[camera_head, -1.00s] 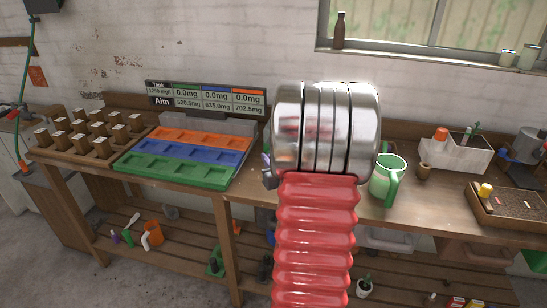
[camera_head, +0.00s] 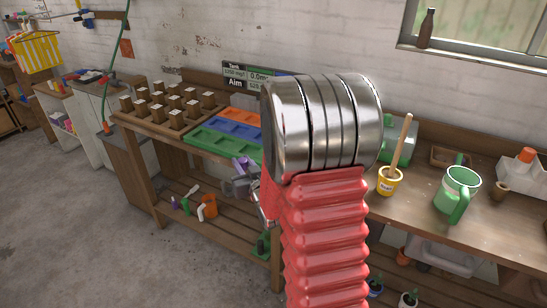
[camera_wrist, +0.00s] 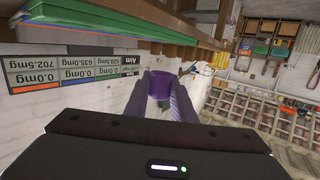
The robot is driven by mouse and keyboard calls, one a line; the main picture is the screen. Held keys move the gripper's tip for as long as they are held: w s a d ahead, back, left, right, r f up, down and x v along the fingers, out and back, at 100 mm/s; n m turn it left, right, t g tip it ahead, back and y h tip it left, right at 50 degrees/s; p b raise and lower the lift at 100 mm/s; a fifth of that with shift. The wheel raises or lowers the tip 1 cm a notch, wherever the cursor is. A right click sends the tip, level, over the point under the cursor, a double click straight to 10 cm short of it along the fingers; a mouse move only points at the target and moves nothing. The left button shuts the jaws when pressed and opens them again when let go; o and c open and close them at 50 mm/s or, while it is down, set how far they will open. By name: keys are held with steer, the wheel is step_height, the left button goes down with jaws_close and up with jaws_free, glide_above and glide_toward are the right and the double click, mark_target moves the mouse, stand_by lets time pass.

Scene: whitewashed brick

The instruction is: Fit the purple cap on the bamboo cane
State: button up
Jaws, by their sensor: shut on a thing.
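My gripper (camera_head: 246,168) shows just left of my own red arm in the head view, in front of the bench. Its fingers are shut on the purple cap (camera_wrist: 160,86), held between the fingertips in the wrist view. In the head view the cap is small and hard to tell from the gripper. The bamboo cane (camera_head: 402,141) leans a little to the right in a small yellow pot (camera_head: 390,181) on the bench, right of my arm. The cane's upper end is bare. Cap and cane are well apart.
A green box (camera_head: 397,150) is behind the cane. Coloured trays (camera_head: 226,140) and a rack of several wooden blocks (camera_head: 165,110) lie to the left. My arm hides the bench's middle.

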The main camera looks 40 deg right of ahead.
steer(key=w+a+f+n+y, duration=0.2)
steer(key=a+n+y, duration=0.1)
steer(key=a, duration=2)
steer(key=shift+y, duration=0.5)
steer(key=shift+w+f, duration=0.1)
